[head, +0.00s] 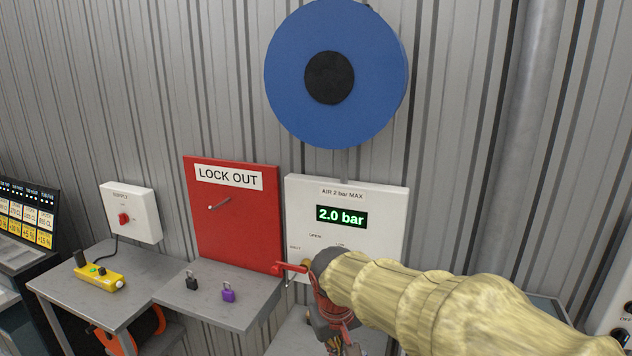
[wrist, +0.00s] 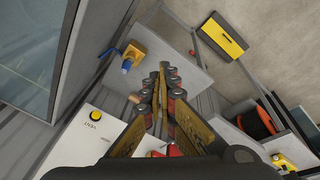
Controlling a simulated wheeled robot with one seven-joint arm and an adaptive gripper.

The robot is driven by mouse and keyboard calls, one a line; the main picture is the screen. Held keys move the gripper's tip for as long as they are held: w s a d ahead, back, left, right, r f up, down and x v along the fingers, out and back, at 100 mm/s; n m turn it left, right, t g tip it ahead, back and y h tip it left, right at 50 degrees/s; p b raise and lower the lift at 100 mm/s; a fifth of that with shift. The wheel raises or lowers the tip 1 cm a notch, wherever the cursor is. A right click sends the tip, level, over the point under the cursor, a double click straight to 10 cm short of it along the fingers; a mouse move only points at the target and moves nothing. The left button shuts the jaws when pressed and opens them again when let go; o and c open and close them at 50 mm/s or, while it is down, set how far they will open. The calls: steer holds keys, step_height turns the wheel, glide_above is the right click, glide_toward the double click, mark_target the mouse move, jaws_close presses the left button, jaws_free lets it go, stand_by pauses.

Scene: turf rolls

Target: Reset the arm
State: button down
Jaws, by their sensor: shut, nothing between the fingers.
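My arm, in a pale yellow sleeve, comes in from the lower right of the head view. My gripper (head: 343,340) points down in front of the white air panel (head: 375,205) and is partly cut off by the lower edge. In the wrist view the two fingers of my gripper (wrist: 163,68) come together at their tips, with nothing between them. A red lever (head: 290,268) sticks out to the left beside my wrist at the panel's lower left. The panel's display reads 2.0 bar. My arm hides the panel's lower part.
A red lock-out board (head: 235,235) and a supply box (head: 128,210) stand left of the panel. A grey shelf (head: 245,310) bears a black padlock (head: 191,281) and a purple padlock (head: 228,292). A yellow pendant (head: 98,277) lies on the left table. A blue reel (head: 375,75) hangs above.

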steer(key=s+d+r+m+t, duration=0.1)
steer(key=s+d+m, duration=0.1)
steer(key=s+d, duration=0.5)
steer(key=s+d+r+m+t+b, duration=0.1)
steer(key=s+d, duration=0.6)
steer(key=s, duration=0.8)
steer(key=shift+d+r+m+t+y, duration=0.3)
steer(key=shift+r+m+t, duration=0.1)
steer(key=shift+r, duration=0.35)
